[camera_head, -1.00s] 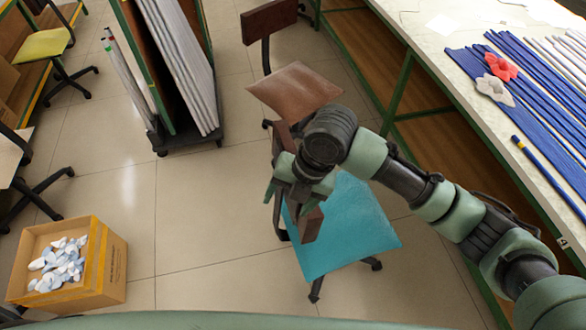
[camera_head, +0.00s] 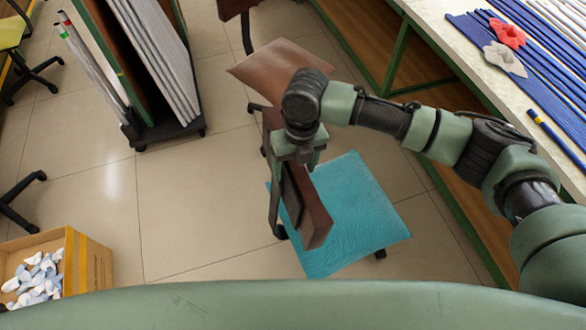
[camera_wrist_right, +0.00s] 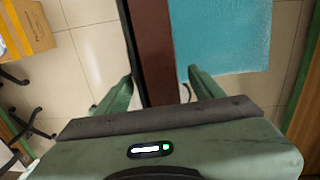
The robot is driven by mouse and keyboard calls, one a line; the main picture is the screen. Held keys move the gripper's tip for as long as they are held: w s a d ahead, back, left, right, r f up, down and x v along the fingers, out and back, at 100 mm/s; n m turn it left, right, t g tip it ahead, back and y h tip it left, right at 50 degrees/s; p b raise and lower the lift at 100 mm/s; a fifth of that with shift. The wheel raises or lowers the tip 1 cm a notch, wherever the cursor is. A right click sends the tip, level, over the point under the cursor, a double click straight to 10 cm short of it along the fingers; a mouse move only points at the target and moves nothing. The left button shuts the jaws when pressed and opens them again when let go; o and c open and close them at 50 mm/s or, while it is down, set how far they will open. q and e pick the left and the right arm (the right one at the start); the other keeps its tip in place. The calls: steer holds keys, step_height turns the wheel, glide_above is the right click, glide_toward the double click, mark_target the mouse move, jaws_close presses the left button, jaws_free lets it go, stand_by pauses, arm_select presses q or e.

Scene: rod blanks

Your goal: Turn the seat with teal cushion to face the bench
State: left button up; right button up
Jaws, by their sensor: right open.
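The seat with teal cushion (camera_head: 350,215) stands on the floor in the middle of the head view, its brown backrest (camera_head: 313,225) on the cushion's left side. My right gripper (camera_head: 302,155) is above the backrest. In the right wrist view the open fingers (camera_wrist_right: 160,80) lie on either side of the dark-edged backrest (camera_wrist_right: 153,40), with gaps visible; I cannot tell whether either finger touches it. The teal cushion (camera_wrist_right: 222,35) shows to the right there. The bench (camera_head: 425,15), with blue rods on top, runs along the right. My left gripper is not in view.
A chair with a brown seat (camera_head: 275,70) stands close behind the teal one. A cart of upright panels (camera_head: 160,130) is at the upper left. A cardboard box (camera_head: 82,265) of pale pieces is at the lower left. Tiled floor between them is clear.

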mark_target(300, 183)
steer(key=shift+a+f, duration=0.1)
steer(key=shift+f, duration=1)
steer(key=shift+c, duration=0.4)
jaws_close()
steer(key=shift+s+d+n+p, duration=0.3)
steer(key=shift+s+n+p, duration=0.1)
steer(key=shift+s+p, duration=0.15)
steer(key=shift+s+d+n+p, duration=0.3)
steer(key=shift+s+n+p, duration=0.15)
steer(key=shift+s, duration=0.1)
steer(key=shift+s+d+n, duration=0.25)
steer(key=shift+s, duration=0.1)
steer(key=shift+o, duration=0.4)
jaws_free()
